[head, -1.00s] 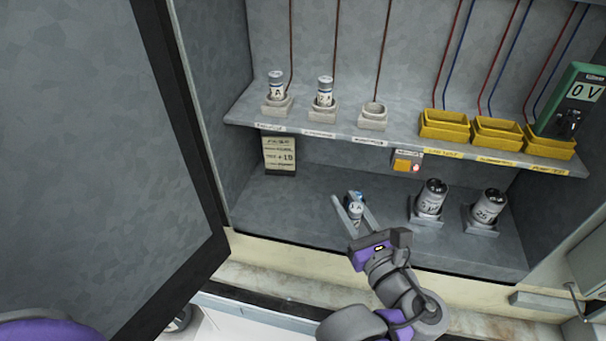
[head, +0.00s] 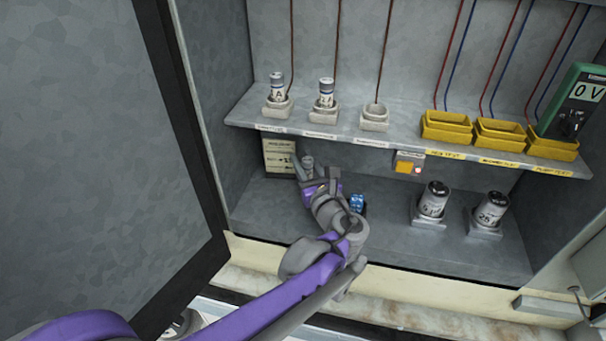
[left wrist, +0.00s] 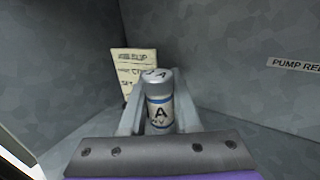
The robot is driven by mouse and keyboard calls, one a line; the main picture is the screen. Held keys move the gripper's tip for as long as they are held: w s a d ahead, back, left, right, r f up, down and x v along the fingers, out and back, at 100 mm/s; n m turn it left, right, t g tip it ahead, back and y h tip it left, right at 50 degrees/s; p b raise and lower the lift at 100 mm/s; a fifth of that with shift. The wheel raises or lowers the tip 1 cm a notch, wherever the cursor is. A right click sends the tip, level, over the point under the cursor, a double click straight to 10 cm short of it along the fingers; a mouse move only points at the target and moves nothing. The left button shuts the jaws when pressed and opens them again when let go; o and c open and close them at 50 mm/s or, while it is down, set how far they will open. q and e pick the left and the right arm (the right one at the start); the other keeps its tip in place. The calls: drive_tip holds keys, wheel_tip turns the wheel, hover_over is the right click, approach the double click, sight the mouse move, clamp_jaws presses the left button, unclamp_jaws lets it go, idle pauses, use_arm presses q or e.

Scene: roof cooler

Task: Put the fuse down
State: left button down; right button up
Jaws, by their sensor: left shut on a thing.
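My left gripper (head: 305,164) is shut on a fuse (head: 307,161) at the left of the lower compartment. In the left wrist view the fuse (left wrist: 158,108) stands upright between the fingers, silver-capped, with a pale label marked A and a blue band. Its lower end is hidden by the gripper body, so I cannot tell whether it touches the floor. Two similar fuses, one at left (head: 278,88) and one beside it (head: 326,94), stand in holders on the shelf above. The third holder (head: 374,118) is empty. My right gripper is not in view.
A paper card (head: 278,157) stands behind my left gripper. A small blue object (head: 357,202) is right of my arm. Two grey cylinders (head: 433,200) (head: 490,208) stand farther right. Yellow trays (head: 446,128) and a green meter (head: 575,105) are on the shelf. The floor's left front is clear.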

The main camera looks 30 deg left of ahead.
use_arm(q)
drive_tip(key=shift+w+a+f+b, duration=0.1)
drive_tip(key=shift+f+b, duration=0.35)
drive_tip(key=shift+f, duration=1.6)
drive_tip(key=shift+f, duration=0.25)
drive_tip(key=c, duration=0.6)
unclamp_jaws()
drive_tip(key=shift+r, duration=0.1)
drive_tip(key=shift+r, duration=0.15)
drive_tip(key=shift+s+d, duration=0.2)
drive_tip(key=v, duration=1.1)
drive_tip(key=shift+s+d, duration=0.15)
